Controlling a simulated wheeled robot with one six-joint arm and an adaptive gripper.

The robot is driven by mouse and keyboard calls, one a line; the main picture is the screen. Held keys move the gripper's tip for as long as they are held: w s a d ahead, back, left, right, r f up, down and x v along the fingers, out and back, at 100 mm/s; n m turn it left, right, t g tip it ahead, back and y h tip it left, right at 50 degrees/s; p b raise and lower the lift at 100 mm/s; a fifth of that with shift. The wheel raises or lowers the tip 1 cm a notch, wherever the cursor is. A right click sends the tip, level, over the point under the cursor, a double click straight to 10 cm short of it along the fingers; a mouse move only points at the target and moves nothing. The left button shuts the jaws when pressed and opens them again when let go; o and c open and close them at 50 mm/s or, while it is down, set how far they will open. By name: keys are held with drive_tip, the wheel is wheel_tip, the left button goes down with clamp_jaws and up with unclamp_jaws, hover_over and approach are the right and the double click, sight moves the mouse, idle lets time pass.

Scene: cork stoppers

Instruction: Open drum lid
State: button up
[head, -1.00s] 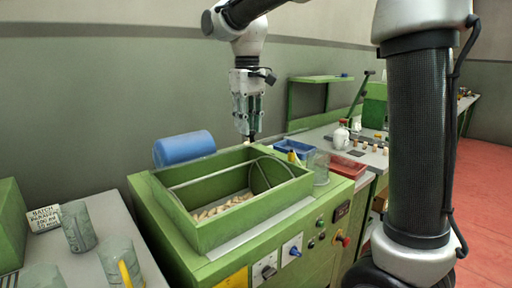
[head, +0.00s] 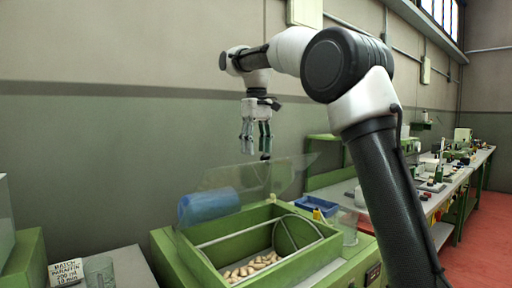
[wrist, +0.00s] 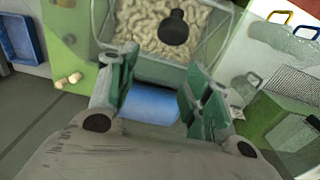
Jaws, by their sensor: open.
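The drum is an open-topped green box (head: 216,281) holding pale cork stoppers (head: 250,268). Its clear lid (head: 232,178) stands tilted up over the back of the box in the head view. A thin metal bar and a round divider show inside the box. My gripper (head: 256,136) is above the raised lid, open, pointing down, with nothing seen between its fingers. A dark knob (wrist: 174,27) shows beyond the open fingers (wrist: 158,78) in the wrist view, apart from them, with corks behind it.
A blue cylinder (head: 208,205) lies behind the box. A blue tray (head: 315,206) and a glass jar stand at its right. A paraffin sign (head: 66,272) and a glass vessel (head: 99,272) are on the left table. A long bench runs along the right.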

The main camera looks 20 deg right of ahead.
wheel_tip(320, 180, up, 8)
drive_tip(key=shift+f, duration=0.25)
